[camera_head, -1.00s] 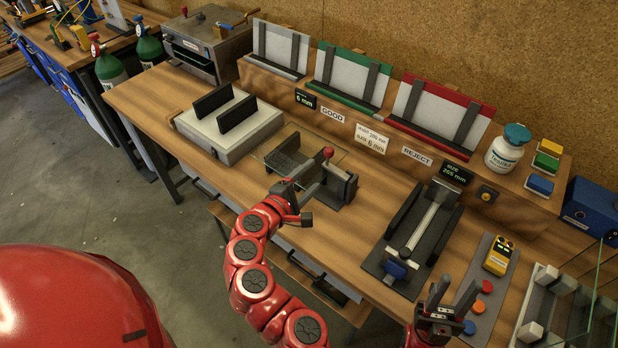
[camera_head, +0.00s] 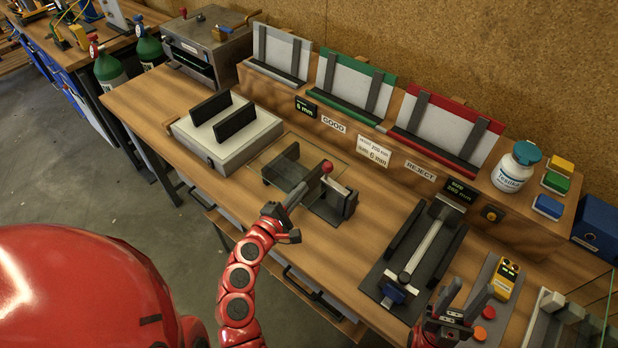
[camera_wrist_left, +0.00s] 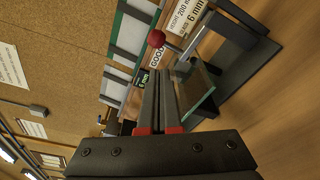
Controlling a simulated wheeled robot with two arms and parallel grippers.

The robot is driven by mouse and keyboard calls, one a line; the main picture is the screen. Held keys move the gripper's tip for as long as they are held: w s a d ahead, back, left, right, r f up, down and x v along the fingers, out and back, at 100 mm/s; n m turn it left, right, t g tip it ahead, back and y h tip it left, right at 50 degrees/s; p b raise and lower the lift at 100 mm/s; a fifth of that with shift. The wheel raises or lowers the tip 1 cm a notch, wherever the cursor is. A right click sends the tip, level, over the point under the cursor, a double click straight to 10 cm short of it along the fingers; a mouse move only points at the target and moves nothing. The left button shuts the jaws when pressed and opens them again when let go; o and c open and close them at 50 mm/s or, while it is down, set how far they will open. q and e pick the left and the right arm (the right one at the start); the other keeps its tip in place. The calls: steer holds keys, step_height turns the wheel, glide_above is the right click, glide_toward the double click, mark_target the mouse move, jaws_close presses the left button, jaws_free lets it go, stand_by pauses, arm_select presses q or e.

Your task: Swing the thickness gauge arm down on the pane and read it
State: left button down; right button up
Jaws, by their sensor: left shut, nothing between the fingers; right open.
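The thickness gauge (camera_head: 341,203) is a dark fixture on the bench with a red ball knob (camera_head: 326,167) on its arm. The knob also shows in the left wrist view (camera_wrist_left: 156,38). The arm lies low over the clear glass pane (camera_head: 336,152); I cannot tell whether it touches. The pane's edge shows in the left wrist view (camera_wrist_left: 197,92). A small display (camera_head: 305,106) behind reads 6 mm. My left gripper (camera_head: 300,189) is shut and empty, just left of and below the knob, apparently apart from it. My right gripper (camera_head: 467,294) is open and empty at lower right.
A white-topped box with two dark bars (camera_head: 216,146) stands left of the gauge. A long slide fixture (camera_head: 414,250) with a 265 mm-type display lies right. Good and reject racks (camera_head: 345,88) line the back. A button panel (camera_head: 485,312) is near my right gripper.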

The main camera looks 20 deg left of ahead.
mark_target(326, 167)
arm_select(q)
steer(key=p+x, duration=0.1)
steer(key=x, duration=0.7)
steer(key=shift+w+d+r, duration=0.1)
steer(key=shift+w, duration=0.3)
steer(key=shift+s+d+r+m+b, duration=0.1)
steer(key=shift+d+r+m+b, duration=0.15)
steer(key=shift+m+b, duration=0.3)
steer(key=shift+s+d+r+m+t+b, duration=0.25)
steer(key=shift+d+r+m+t+b, duration=0.15)
steer(key=shift+d+r+m+b, duration=0.4)
steer(key=shift+s+d+r+m+b, duration=0.15)
steer(key=shift+r+m+b, duration=0.15)
steer(key=shift+m, duration=0.25)
